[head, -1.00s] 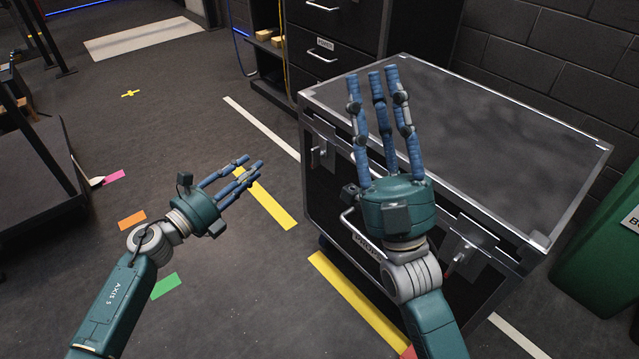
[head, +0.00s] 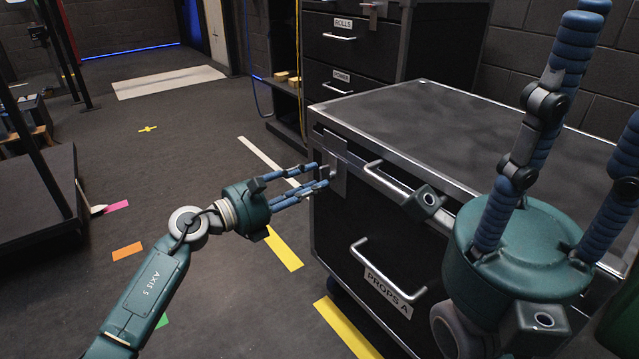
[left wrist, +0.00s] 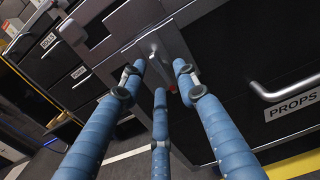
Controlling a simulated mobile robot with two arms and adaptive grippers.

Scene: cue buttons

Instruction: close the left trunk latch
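The black trunk (head: 430,285), with metal edges and a "PROPS A" label, stands right of centre in the head view. Its left latch (head: 340,165) is a grey metal plate on the front near the left corner; it also shows in the left wrist view (left wrist: 165,45). My left gripper (head: 322,178) is open, its fingertips at the latch. In the wrist view its fingers (left wrist: 160,85) are spread around the lower part of the latch. Contact and the latch's exact position are unclear. My right gripper (head: 612,75) is open and empty in front of the trunk's right side, hiding that part.
A drawer cabinet (head: 352,55) stands behind the trunk against the brick wall. Handles (head: 372,278) stick out from the trunk front. A dark platform (head: 35,200) is at the left. The floor between is free, with coloured tape marks.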

